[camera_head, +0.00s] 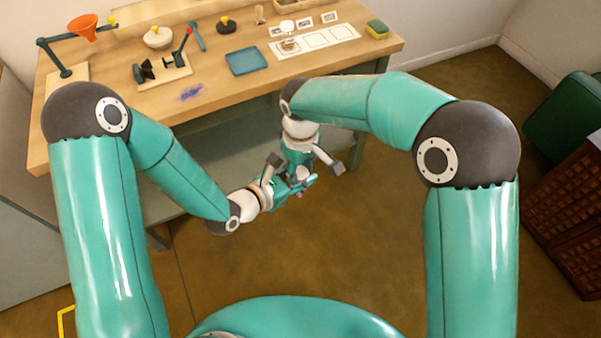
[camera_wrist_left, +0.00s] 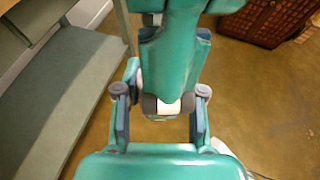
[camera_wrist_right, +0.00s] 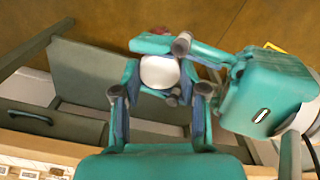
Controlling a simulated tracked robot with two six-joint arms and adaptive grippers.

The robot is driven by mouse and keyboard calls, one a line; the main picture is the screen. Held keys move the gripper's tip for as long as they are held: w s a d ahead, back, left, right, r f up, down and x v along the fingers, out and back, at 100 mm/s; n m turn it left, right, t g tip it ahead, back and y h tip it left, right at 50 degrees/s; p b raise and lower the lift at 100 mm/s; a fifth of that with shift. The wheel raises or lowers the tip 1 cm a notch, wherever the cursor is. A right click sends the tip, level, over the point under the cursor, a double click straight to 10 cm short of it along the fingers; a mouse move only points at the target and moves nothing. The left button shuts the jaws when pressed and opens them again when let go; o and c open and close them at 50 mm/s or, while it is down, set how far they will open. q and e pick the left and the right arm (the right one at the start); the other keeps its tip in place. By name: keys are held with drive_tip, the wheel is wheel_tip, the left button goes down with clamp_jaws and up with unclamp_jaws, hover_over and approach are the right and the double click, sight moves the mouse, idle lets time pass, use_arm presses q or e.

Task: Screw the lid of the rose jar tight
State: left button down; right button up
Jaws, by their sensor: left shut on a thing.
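A small white round thing (camera_head: 303,174), apparently the rose jar with its lid, is between my two grippers, in front of the table. My left gripper (camera_head: 285,185) is shut on it from the side. In the left wrist view a white band of the jar (camera_wrist_left: 168,108) shows between the fingers. My right gripper (camera_wrist_right: 158,85) is open, its fingers on either side of the white round top (camera_wrist_right: 160,72). Whether they touch it I cannot tell. The jar's rose colour and the seam under the lid are hidden.
On the wooden table (camera_head: 100,138) stand an orange funnel (camera_head: 84,29), a blue tray (camera_head: 248,61), a white card with squares (camera_head: 343,33) and a sponge (camera_head: 377,29). Blue powder (camera_head: 191,92) lies near the front edge. The floor below the grippers is clear.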

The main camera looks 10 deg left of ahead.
clamp_jaws()
drive_tip(key=m, duration=0.3)
drive_tip(key=o, duration=0.8)
unclamp_jaws()
drive_tip(key=shift+r, duration=0.1)
drive_tip(key=shift+r, duration=2.2)
drive_tip(key=o, duration=0.5)
